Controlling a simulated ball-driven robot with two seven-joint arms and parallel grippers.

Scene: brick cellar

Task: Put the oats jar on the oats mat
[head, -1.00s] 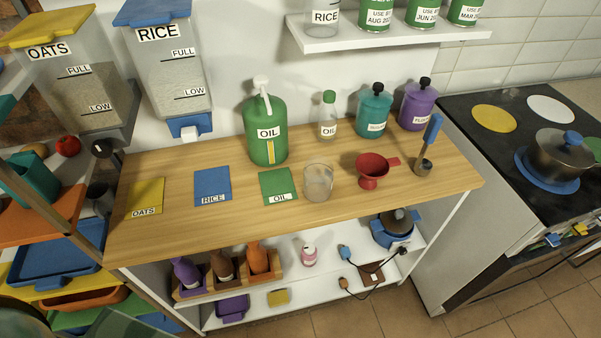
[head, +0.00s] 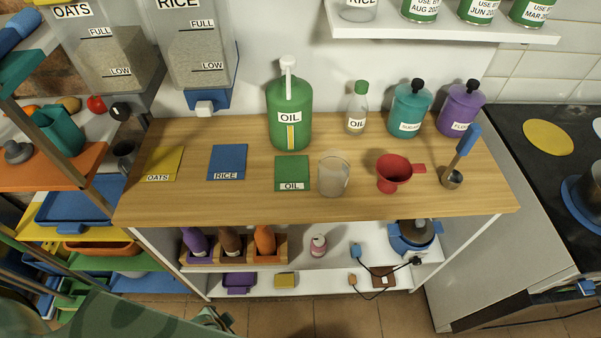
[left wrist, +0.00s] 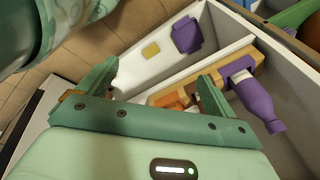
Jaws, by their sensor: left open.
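The yellow oats mat (head: 164,161) lies bare at the left end of the wooden counter. No jar with an oats label shows on the counter. A clear, unlabelled glass jar or cup (head: 333,177) stands to the right of the green oil mat (head: 292,172). The clear oats dispenser (head: 112,55) hangs on the wall behind, at upper left. My left gripper (left wrist: 155,85) is open and empty in the left wrist view, over the lower shelves in front of the counter. My left arm shows at the bottom left of the head view. My right gripper is not in view.
The blue rice mat (head: 227,162) lies between the oats and oil mats. A green oil pump (head: 289,112), an oil bottle (head: 357,108), teal and purple canisters, a red funnel (head: 393,172) and a scoop (head: 452,178) stand on the counter. Bottles sit in a wooden rack (head: 207,253) below.

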